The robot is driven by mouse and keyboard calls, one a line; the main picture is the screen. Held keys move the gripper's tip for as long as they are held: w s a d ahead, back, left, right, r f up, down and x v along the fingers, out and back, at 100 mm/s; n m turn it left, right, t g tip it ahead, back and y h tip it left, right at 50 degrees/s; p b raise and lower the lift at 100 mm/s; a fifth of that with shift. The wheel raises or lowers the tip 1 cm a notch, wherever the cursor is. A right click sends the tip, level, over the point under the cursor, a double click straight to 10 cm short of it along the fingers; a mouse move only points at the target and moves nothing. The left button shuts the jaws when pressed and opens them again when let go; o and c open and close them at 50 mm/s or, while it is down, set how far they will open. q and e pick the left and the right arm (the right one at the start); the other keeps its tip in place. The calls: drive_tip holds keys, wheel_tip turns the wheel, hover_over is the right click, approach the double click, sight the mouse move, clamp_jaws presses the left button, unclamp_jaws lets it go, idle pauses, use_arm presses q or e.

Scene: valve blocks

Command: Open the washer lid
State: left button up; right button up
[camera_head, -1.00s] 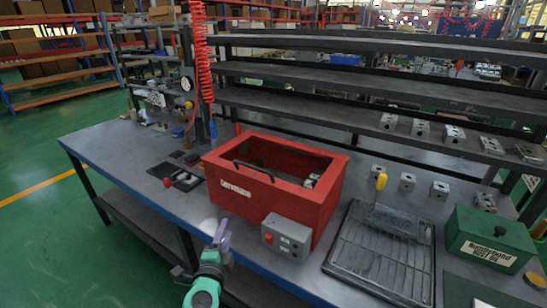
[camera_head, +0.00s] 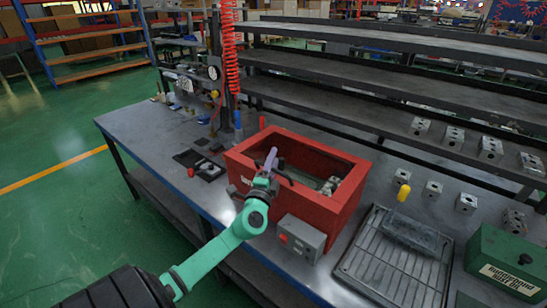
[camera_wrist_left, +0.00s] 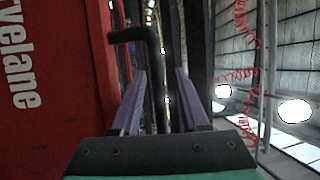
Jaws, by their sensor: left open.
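The red washer (camera_head: 345,208) is an open-looking box on the bench. Its top is a red frame around a wide opening, with a metal block (camera_head: 330,186) visible inside. I cannot tell whether a clear lid covers the opening. A black bent handle (camera_wrist_left: 152,50) shows in the left wrist view, beside the red wall with white lettering. My left gripper (camera_head: 271,161) is at the washer's front rim. Its purple fingers (camera_wrist_left: 160,95) are open, with the handle bar running between them. The gripper hides most of the handle in the head view. My right gripper is not in view.
A grey control box (camera_head: 301,238) is at the washer's front. Shelves (camera_head: 380,80) stand behind. A red coiled hose (camera_head: 229,50) hangs at the back left.

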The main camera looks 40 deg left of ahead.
use_arm(q)
clamp_jaws()
drive_tip(key=shift+f, duration=0.1)
drive_tip(key=shift+f, duration=0.1)
idle(1.2)
